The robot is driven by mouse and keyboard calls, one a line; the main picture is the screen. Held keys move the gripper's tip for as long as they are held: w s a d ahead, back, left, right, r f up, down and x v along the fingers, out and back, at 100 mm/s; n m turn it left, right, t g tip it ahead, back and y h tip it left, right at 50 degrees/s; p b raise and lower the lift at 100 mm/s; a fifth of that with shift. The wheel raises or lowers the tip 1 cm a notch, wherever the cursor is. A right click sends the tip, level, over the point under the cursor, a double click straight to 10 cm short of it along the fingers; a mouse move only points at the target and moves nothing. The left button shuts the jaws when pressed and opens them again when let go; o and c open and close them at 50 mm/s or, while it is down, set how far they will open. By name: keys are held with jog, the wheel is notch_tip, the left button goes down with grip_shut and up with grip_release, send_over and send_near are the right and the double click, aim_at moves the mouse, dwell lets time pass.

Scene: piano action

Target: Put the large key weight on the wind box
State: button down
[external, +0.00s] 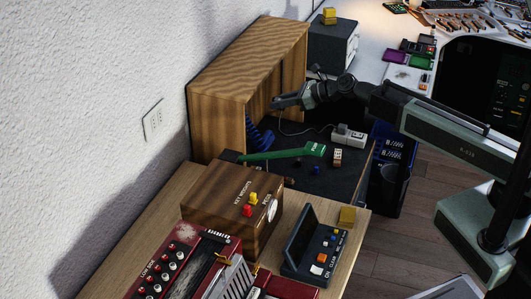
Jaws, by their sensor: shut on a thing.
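My gripper (287,102) is at the upper middle, in front of the open right side of a tall striped wooden box (233,85). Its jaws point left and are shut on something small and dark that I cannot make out. Another yellow block (329,17) lies on a dark box (333,48) at the back. No label "wind box" is readable.
A green tool (285,154), a white power strip (348,137) and small parts lie on the dark surface below my gripper. A black control box (316,250) and red devices (178,265) crowd the front bench. A white wall rises on the left.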

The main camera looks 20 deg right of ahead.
jog(key=s+a+r+n+p, duration=0.1)
jog(key=s+a+r+p, duration=0.5)
jog(key=a+r+p, duration=0.55)
jog(key=n+g+y+b, duration=0.2)
jog(key=g+b, duration=0.1)
jog(key=b, duration=0.3)
send_over(208, 190)
notch_tip(208, 190, down, 3)
notch_tip(208, 190, down, 10)
jog(key=b, duration=1)
jog(key=shift+f, duration=0.1)
jog(key=shift+r, duration=0.3)
jog(key=shift+f, duration=0.25)
jog(key=c, duration=1.3)
grip_release()
jog(key=shift+r, duration=0.1)
jog(key=shift+o, duration=0.2)
jog(key=shift+r, duration=0.1)
